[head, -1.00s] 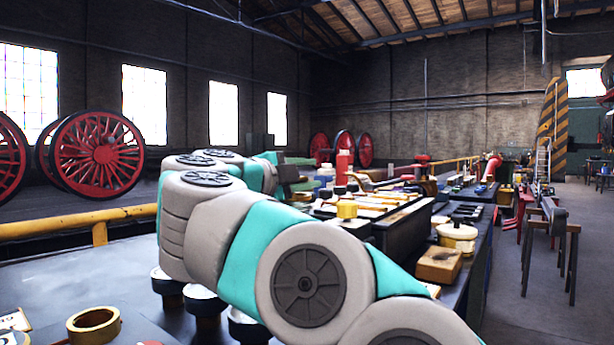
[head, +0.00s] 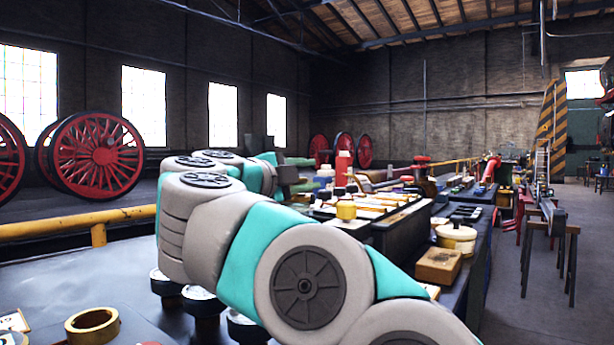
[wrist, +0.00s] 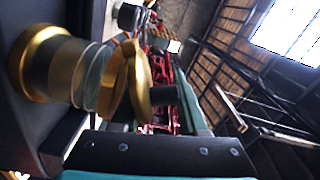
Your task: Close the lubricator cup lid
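In the wrist view, the brass lubricator cup (wrist: 50,65) is at the left, close to my gripper. A thick brass lid-like disc (wrist: 125,85) is beside it, tilted on edge in the picture. It lies in the space between my gripper's fingers (wrist: 145,92), which stand apart. I cannot tell whether a finger touches it. The dark bolted bar at the bottom of the wrist view is part of my gripper. In the head view, my gripper (head: 302,172) is beyond my arm, also with its fingers apart. I cannot pick out the cup there.
A long bench beyond my arm carries bottles, a yellow jar (head: 346,210), a cream round tin (head: 457,238) and a wooden block (head: 438,266). A brass ring (head: 92,326) lies near left. A yellow rail (head: 100,235) runs at left. The floor at right is open beside a trestle (head: 553,220).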

